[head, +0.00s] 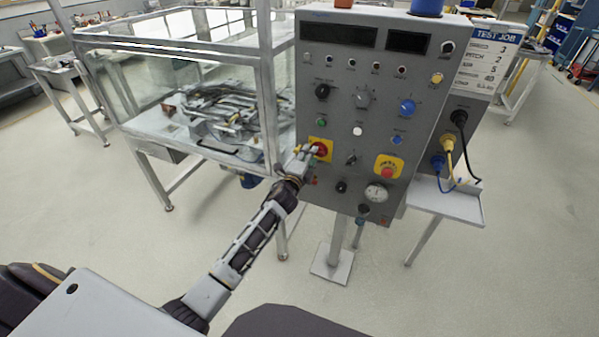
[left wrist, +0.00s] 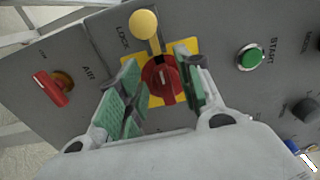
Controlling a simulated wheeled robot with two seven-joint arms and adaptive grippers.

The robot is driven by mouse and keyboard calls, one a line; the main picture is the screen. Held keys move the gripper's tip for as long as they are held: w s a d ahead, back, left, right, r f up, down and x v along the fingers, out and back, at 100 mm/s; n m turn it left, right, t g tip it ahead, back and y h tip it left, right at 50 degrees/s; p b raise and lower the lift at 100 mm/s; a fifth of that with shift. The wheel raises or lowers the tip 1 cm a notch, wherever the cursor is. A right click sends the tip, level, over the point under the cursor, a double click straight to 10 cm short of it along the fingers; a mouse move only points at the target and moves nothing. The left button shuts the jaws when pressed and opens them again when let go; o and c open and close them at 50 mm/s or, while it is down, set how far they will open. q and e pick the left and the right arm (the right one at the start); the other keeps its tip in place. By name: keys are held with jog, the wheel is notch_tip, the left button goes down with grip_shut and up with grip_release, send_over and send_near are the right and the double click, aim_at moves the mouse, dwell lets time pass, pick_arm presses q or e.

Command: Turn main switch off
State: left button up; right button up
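The main switch (head: 321,149) is a red rotary knob on a yellow square plate, on the left side of the grey control panel (head: 335,80). It also shows in the left wrist view (left wrist: 162,80). My left gripper (head: 306,152) is at the switch, pointing at the panel. In the left wrist view its green-padded fingers (left wrist: 158,88) stand apart, one on each side of the red knob; I cannot tell whether they touch it. My right gripper is in neither view.
A yellow knob (left wrist: 145,25) marked LOCK sits just above the switch. A red air lever (left wrist: 50,88) and a green START button (left wrist: 250,57) are nearby. A red emergency button (head: 387,171) is to the right. A clear-walled machine enclosure (head: 180,60) stands left of the panel.

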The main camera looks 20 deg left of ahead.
pick_arm(q)
jog(key=s, duration=1.1)
jog(key=shift+s+a, duration=0.15)
jog(key=shift+a, duration=0.05)
jog(key=shift+n, duration=0.3)
dwell(0.6)
jog(key=s+a+f+n+g, duration=0.1)
jog(key=s+f+n+g, duration=0.25)
jog(key=f, duration=1.05)
jog(key=s+a+f+n+g, duration=0.2)
jog(key=s+f+n, duration=0.3)
jog(key=f, duration=0.8)
jog(key=s+a+f+n+g, duration=0.1)
jog(key=s+f+n+g, duration=0.25)
jog(key=f, duration=1.05)
jog(key=s+a+f+n+g, duration=0.1)
jog(key=s+f+g, duration=0.1)
jog(key=s+f, duration=0.75)
jog(key=s+f+n+g, duration=0.2)
jog(key=s+f, duration=0.5)
jog(key=s, duration=0.5)
jog(key=s+d+f+g, duration=0.1)
jog(key=s+f+g, duration=0.1)
jog(key=s, duration=0.8)
jog(key=s+d+f+g, duration=0.1)
jog(key=s+f, duration=0.3)
jog(key=s, duration=0.6)
jog(key=shift+s+d+g+y, duration=0.2)
jog(key=shift+s+g+y, duration=0.1)
jog(key=shift+g, duration=0.2)
